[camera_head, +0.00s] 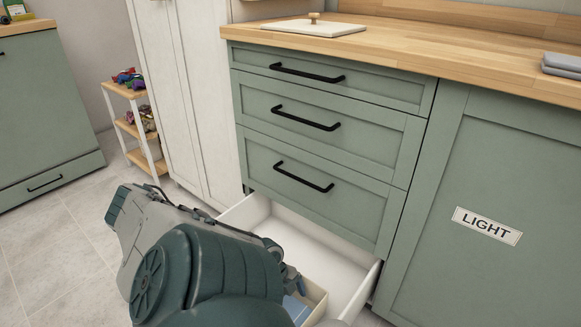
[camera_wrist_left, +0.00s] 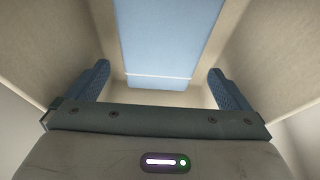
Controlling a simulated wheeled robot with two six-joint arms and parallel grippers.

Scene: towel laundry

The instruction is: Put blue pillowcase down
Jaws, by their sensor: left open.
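The blue pillowcase (camera_wrist_left: 168,38) is a folded blue cloth with a white stripe near one end. It lies in a cream box with tall walls in the left wrist view. A small part of it (camera_head: 298,309) shows in the head view beside my arm. My left gripper (camera_wrist_left: 158,70) is open, its two blue fingers apart on either side of the cloth's striped end, with nothing visibly clamped. In the head view my left gripper (camera_head: 291,280) points down into the box and is mostly hidden by my arm. My right gripper is not in view.
The cream box (camera_head: 317,299) sits in an open white bottom drawer (camera_head: 335,262). Closed green drawers (camera_head: 325,120) stand above it, and a door labelled LIGHT (camera_head: 487,226) is at right. A small shelf (camera_head: 125,88) stands at left. Floor is clear at lower left.

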